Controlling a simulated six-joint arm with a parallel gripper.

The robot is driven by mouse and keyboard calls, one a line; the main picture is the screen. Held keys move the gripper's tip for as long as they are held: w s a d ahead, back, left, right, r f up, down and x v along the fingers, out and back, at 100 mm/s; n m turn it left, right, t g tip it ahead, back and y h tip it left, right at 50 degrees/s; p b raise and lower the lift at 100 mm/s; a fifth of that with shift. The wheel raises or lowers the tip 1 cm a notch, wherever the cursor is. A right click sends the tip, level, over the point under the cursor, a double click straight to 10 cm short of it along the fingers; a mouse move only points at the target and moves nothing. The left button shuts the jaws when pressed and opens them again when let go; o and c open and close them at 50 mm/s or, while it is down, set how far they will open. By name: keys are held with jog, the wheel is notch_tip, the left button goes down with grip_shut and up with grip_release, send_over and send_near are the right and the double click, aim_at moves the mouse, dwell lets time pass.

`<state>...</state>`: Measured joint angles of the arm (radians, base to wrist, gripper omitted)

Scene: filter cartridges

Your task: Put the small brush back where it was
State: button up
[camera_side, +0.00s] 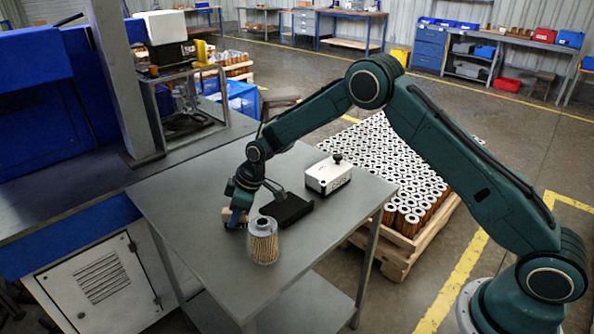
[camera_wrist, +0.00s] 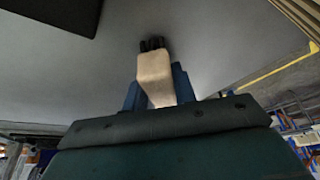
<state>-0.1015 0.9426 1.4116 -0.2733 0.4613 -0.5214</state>
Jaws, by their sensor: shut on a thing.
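The small brush has a pale wooden handle and dark bristles. In the wrist view the brush (camera_wrist: 154,75) sits between the blue fingers of my gripper (camera_wrist: 155,88), which is shut on it. Its bristles point away from me, over the grey table top. In the side view my gripper (camera_side: 236,217) is low at the left part of the table (camera_side: 186,196), and a bit of the brush's wooden handle (camera_side: 227,213) shows beside the fingers. I cannot tell whether the bristles touch the table.
A pleated filter cartridge (camera_side: 264,243) stands upright just right of my gripper. Behind it are a black block-like fixture (camera_side: 288,209) and a white box with a black knob (camera_side: 328,176). A pallet of cartridges (camera_side: 400,244) stands on the floor beyond. The table's front left is clear.

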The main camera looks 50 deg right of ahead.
jog(key=o, duration=1)
jog(key=shift+c, duration=0.2)
jog(key=v, duration=1.2)
jog(key=shift+r, duration=0.15)
